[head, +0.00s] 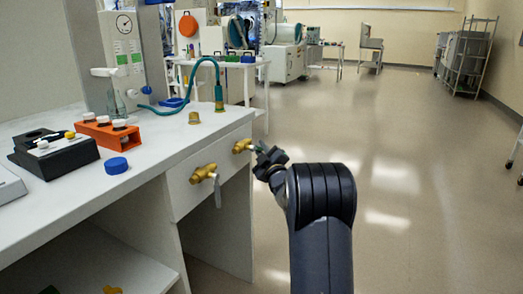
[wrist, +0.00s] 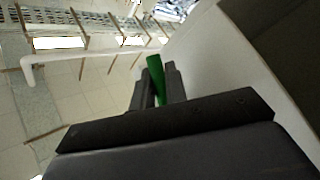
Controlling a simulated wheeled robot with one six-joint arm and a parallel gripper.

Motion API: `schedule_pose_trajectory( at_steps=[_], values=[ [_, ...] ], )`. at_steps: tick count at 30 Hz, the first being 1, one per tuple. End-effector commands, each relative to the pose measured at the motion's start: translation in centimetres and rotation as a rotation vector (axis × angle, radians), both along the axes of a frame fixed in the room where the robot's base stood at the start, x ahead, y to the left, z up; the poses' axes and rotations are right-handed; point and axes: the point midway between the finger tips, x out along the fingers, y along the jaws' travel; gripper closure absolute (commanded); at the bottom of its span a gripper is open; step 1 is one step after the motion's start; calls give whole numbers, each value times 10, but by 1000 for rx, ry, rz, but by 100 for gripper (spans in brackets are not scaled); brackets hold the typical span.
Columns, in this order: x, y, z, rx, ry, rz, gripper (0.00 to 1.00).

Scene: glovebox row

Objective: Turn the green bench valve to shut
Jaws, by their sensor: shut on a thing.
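The green bench valve has a brass body (head: 241,146) on the front face of the white bench, near its right end. Its green handle (wrist: 155,66) shows in the wrist view between my two dark fingers. My gripper (head: 261,150) is at this valve in the head view, and it also shows in the wrist view (wrist: 160,76). It is shut on the green handle. In the head view my gripper and arm mostly hide the handle, so its exact angle is hard to tell.
A second brass valve (head: 204,173) with a grey lever hanging down sits left of it on the bench front. The bench top (head: 150,178) carries an orange rack (head: 108,133), a blue cap (head: 116,165) and a teal hose (head: 190,64). Open floor (head: 420,190) lies to the right.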

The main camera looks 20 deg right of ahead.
Motion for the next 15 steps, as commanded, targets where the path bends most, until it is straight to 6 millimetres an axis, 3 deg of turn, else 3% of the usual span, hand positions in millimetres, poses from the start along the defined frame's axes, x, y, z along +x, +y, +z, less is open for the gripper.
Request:
schedule_pose_trajectory(
  at_steps=[15],
  values=[
    [-1,1,-1,38,29,0,100]
  ],
)
